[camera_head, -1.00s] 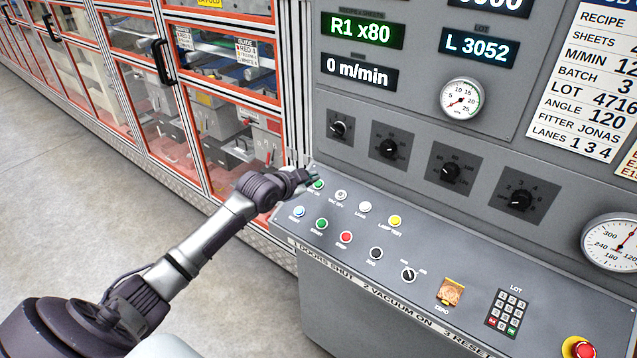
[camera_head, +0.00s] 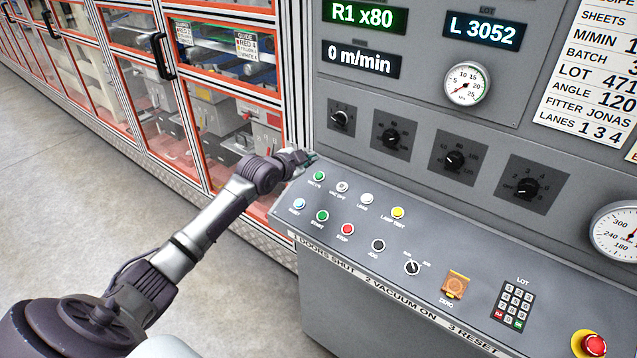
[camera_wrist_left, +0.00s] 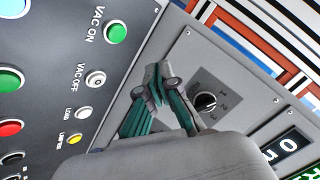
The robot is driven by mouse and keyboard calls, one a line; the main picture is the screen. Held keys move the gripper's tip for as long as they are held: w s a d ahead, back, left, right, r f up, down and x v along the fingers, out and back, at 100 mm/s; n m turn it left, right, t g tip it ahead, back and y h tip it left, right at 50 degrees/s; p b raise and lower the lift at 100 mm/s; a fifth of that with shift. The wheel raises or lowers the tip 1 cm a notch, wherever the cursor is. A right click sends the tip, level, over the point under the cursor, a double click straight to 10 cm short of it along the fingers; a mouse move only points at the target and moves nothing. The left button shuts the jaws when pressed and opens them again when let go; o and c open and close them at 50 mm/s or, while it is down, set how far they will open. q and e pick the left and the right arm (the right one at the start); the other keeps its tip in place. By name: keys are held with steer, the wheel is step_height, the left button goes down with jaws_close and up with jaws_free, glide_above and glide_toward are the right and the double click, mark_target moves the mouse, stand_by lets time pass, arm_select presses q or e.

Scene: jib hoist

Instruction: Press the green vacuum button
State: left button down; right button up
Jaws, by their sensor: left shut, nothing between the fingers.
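The green vacuum button (camera_head: 319,176) is at the far left of the upper row on the sloped console. In the left wrist view the same green button (camera_wrist_left: 116,33) carries the label VAC ON and is uncovered. My left gripper (camera_head: 311,157) is just above and behind that button at the console's back left corner, apart from it. In the left wrist view its fingers (camera_wrist_left: 157,82) are closed together with nothing between them. My right gripper is not in view.
A white VAC OFF button (camera_head: 342,187) sits beside the green one. A second green button (camera_head: 322,215), labelled START, and a red STOP button (camera_head: 347,229) are in the lower row. Black knobs (camera_head: 341,118) are on the upright panel close behind. A red emergency stop (camera_head: 594,345) is far right.

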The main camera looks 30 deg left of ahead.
mark_target(319, 176)
arm_select(q)
steer(key=f+b, duration=0.1)
steer(key=w+f+b, duration=0.1)
steer(key=f, duration=0.1)
steer(key=f+b, duration=0.1)
steer(key=shift+w+f, duration=0.15)
steer(key=shift+w, duration=0.25)
steer(key=shift+w+d+f+b, duration=0.1)
steer(key=shift+w+f+b, duration=0.1)
steer(key=shift+f+b, duration=0.15)
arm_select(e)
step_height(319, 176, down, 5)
arm_select(q)
steer(key=shift+f, duration=0.1)
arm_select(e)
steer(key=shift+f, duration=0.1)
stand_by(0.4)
arm_select(q)
steer(key=shift+w+f+b, duration=0.15)
steer(key=shift+f+b, duration=0.1)
steer(key=shift+b, duration=0.05)
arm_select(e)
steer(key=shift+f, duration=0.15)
